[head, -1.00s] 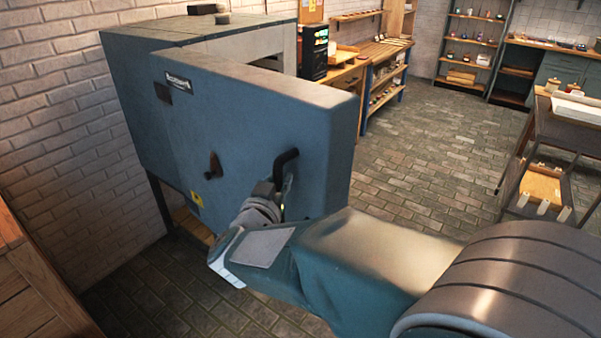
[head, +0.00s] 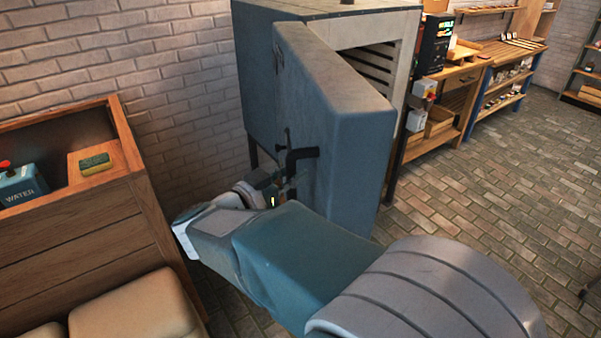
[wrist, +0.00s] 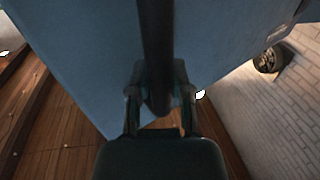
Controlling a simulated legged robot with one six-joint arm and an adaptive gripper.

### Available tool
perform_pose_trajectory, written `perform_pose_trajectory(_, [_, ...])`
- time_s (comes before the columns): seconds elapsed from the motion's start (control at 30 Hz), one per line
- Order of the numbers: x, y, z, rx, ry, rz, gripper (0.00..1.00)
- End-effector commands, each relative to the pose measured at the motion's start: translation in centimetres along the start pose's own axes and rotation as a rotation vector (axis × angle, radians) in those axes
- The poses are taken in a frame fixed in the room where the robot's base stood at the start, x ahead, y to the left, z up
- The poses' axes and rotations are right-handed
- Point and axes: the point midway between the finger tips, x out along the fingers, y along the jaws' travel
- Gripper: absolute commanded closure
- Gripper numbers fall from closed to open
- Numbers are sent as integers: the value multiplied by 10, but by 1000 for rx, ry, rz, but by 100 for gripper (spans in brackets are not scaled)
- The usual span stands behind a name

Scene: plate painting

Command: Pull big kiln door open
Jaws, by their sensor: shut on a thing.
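The big kiln (head: 262,85) is a blue-grey box against the brick wall in the head view. Its thick blue door (head: 345,115) stands swung out, with part of the pale, ridged interior (head: 378,62) showing behind it. The black door handle (head: 300,157) sticks out from the door's outer face. My gripper (head: 280,185) is at the handle, partly hidden by my wrist. In the wrist view, my gripper (wrist: 160,98) has its two fingers shut around the dark bar of the handle (wrist: 156,45), with the blue door face (wrist: 85,50) behind it.
A wooden cabinet (head: 85,235) with a blue water box (head: 22,187) and a sponge (head: 95,163) stands close at left. Beige cushioned seats (head: 135,305) are at the lower left. Workbenches (head: 500,85) line the back right. Brick floor (head: 500,200) at right is clear.

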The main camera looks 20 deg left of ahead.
Motion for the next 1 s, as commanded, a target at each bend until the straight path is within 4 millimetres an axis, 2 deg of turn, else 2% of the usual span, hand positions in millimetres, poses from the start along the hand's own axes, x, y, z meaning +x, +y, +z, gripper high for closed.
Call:
perform_pose_trajectory(0.27, [0,0,-1,2,2,-2,100])
perform_pose_trajectory(0.3, [0,0,-1,2,2,-1,55])
perform_pose_trajectory(0.33, [0,0,-1,2,2,-1,42])
perform_pose_trajectory(0.37, [0,0,-1,2,2,-1,38])
perform_pose_trajectory(0.77, [-3,0,0,1,1,-2,38])
perform_pose_trajectory(0.87, [-14,-2,0,1,1,-6,38])
perform_pose_trajectory(1.0, [-41,-2,0,1,1,-7,38])
